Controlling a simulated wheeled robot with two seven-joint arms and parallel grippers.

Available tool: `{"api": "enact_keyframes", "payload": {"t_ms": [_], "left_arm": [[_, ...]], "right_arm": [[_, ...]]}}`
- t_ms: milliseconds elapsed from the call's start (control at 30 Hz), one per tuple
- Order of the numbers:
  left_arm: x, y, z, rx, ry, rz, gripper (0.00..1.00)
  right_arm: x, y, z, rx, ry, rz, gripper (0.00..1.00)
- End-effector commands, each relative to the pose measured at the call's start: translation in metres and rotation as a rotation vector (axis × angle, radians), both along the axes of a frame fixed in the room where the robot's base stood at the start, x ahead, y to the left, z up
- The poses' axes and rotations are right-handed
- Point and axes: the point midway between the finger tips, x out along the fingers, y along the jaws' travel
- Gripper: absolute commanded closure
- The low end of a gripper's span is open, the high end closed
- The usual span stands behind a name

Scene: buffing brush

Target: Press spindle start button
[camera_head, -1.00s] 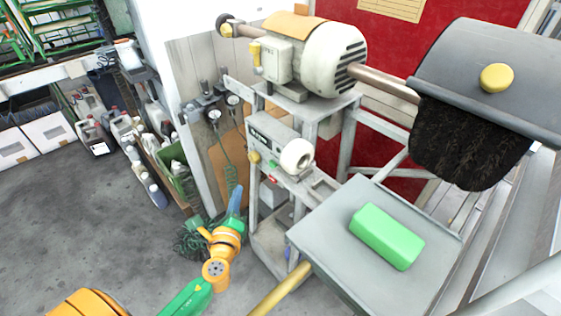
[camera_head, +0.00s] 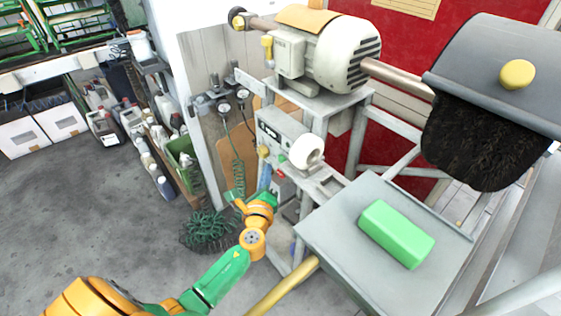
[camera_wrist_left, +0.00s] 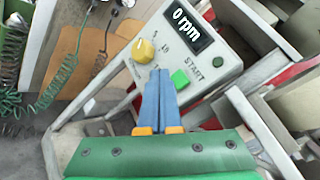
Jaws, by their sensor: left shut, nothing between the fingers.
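The control panel (camera_wrist_left: 215,65) fills the upper middle of the left wrist view. Its display (camera_wrist_left: 192,25) reads 0 rpm. The green start button (camera_wrist_left: 180,79) sits below the START label, and a yellow knob (camera_wrist_left: 144,50) is to its left. In the head view the panel (camera_head: 270,132) stands under the motor. My left gripper (camera_wrist_left: 159,72) is shut and empty, its blue fingers together. The fingertips appear just left of the green button; whether they touch the panel cannot be told. In the head view this gripper (camera_head: 265,175) is just below the panel. My right gripper is not in view.
The motor (camera_head: 340,52) and its shaft lead to a dark brush (camera_head: 475,145) under a grey hood. A green block (camera_head: 397,233) lies on the grey table (camera_head: 330,235). Coiled hoses (camera_head: 208,228) lie left of the stand.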

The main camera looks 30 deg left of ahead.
Motion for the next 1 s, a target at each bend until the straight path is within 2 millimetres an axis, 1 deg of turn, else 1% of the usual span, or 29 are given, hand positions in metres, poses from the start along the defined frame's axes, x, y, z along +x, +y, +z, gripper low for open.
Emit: {"api": "enact_keyframes", "payload": {"t_ms": [100,233,1000], "left_arm": [[0.01,-0.004,-0.001,-0.001,-0.001,-0.001,1.0],[0.015,-0.006,0.0,-0.001,-0.001,-0.001,1.0],[0.015,-0.007,0.0,-0.001,-0.001,-0.001,1.0]], "right_arm": [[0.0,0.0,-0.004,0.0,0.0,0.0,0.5],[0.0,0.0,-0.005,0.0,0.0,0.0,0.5],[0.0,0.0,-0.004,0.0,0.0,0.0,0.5]]}}
